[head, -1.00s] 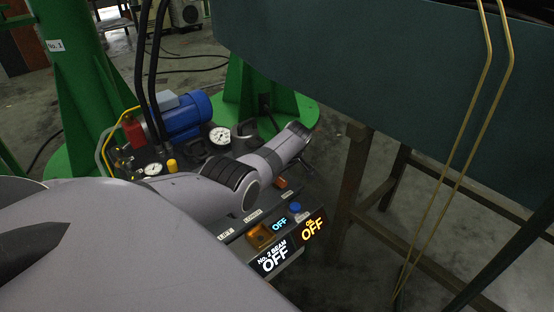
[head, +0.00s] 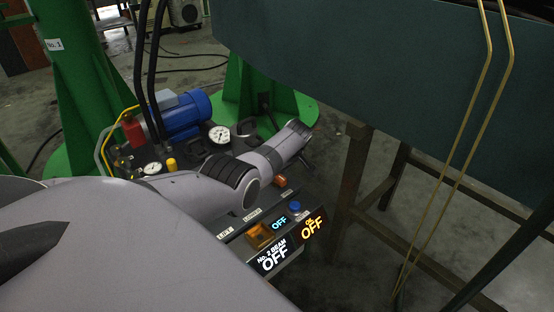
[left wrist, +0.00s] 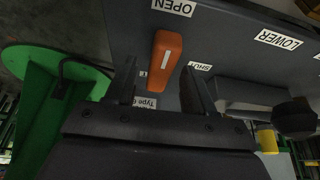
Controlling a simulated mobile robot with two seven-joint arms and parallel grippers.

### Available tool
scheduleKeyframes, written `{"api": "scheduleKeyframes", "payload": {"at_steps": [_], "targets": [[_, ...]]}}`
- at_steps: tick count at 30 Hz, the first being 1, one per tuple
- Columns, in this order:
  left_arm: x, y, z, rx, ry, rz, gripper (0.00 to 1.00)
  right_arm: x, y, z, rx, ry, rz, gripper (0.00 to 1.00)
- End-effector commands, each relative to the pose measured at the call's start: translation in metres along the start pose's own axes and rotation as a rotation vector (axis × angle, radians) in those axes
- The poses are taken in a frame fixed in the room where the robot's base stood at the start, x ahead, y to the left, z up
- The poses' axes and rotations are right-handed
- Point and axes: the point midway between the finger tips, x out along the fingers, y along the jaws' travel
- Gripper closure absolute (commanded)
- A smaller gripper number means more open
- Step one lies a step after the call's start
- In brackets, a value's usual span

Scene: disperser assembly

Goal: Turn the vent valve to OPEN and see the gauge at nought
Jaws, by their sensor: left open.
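The orange vent valve handle (left wrist: 166,62) shows in the left wrist view with a white line on it. Its long side runs up toward the OPEN label (left wrist: 173,7); the SHUT label (left wrist: 200,66) is to its right. My left gripper (left wrist: 158,75) is open, with one finger on each side of the handle; I cannot tell whether either touches it. In the head view the left gripper (head: 303,158) is by the small orange handle (head: 280,182). A white gauge (head: 219,134) and a smaller gauge (head: 152,168) face up; their needles are too small to read. My right gripper is out of view.
The console carries an amber switch guard (head: 259,236), a blue button (head: 295,207) and lit displays (head: 273,256) reading OFF. A blue motor (head: 188,115) and black hoses stand behind. A dark beam (head: 390,90) hangs at the right. A dark knob (left wrist: 295,118) is right of the gripper.

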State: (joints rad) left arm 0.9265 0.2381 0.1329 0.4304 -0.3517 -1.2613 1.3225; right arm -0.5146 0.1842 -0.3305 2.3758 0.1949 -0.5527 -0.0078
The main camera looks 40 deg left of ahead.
Motion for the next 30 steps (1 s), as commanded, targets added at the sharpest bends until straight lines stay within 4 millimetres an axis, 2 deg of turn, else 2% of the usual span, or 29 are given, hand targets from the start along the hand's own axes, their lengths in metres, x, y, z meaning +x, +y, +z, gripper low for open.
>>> {"api": "scheduleKeyframes", "payload": {"at_steps": [8,16,21,30], "targets": [[-0.032,0.000,-0.002,0.001,0.000,0.001,0.47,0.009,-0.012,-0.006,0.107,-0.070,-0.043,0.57],[-0.062,0.000,-0.001,0.000,-0.001,0.000,0.47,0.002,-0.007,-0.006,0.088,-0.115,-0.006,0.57],[-0.069,0.000,0.001,0.000,-0.002,-0.001,0.47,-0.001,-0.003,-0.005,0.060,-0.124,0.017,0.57],[-0.070,0.000,0.001,0.000,-0.002,-0.002,0.47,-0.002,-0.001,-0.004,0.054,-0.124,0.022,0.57]]}}
